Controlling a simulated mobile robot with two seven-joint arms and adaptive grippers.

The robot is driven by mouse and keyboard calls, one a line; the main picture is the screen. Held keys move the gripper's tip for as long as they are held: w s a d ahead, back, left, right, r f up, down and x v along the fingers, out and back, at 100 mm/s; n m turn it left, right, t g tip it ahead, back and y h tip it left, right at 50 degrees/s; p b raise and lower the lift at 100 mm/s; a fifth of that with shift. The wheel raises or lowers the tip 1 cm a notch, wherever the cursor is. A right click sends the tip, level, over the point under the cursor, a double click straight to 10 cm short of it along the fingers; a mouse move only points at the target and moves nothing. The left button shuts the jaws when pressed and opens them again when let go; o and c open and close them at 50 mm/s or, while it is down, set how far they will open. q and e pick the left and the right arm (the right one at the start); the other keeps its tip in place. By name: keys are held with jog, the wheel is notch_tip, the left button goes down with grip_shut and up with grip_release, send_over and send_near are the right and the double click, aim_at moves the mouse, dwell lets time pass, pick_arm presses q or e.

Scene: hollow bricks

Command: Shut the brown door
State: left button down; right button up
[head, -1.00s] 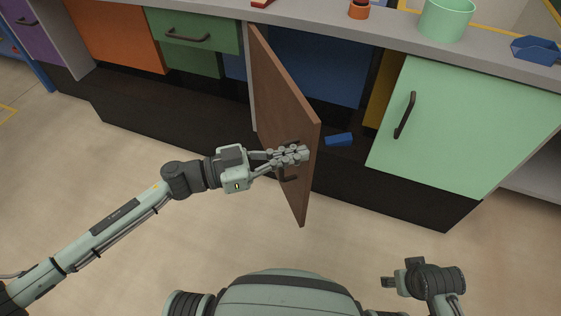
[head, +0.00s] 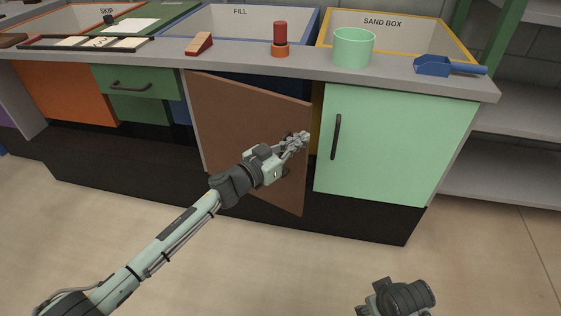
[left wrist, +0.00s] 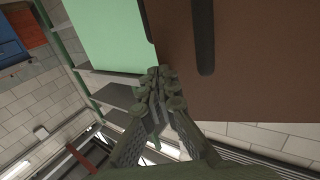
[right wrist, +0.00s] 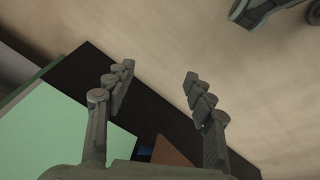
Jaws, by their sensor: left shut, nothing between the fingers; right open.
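The brown door (head: 240,120) hangs on its left side under the counter and stands partly open, its right edge out from the cabinet front. My left gripper (head: 304,138) is shut and empty at the outer face of the door near its free edge; it hides most of the handle. In the left wrist view the brown door (left wrist: 255,70) shows with its dark handle (left wrist: 204,35) beside the shut fingers (left wrist: 160,85). Whether the fingertips touch the door I cannot tell. My right gripper (right wrist: 155,85) is open and empty, low over the floor, away from the door.
A mint green door (head: 390,145) with a dark handle is closed right of the brown door. On the counter (head: 330,70) stand a mint cup (head: 354,48), a blue scoop (head: 435,67) and a red and orange piece (head: 280,40). The floor in front is clear.

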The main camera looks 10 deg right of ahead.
pick_arm(q)
jog(key=w+d+n+t+y+b, duration=0.2)
jog(key=w+d, duration=0.3)
jog(key=w, duration=0.1)
jog(key=shift+w+t+y+b, duration=0.3)
jog(key=shift+t, duration=0.1)
pick_arm(e)
jog(key=d+v, duration=0.1)
jog(key=v, duration=0.6)
jog(key=shift+w+r, duration=0.15)
jog(key=shift+r, duration=0.2)
pick_arm(q)
jog(key=shift+a, duration=0.1)
pick_arm(e)
jog(key=shift+d, duration=0.15)
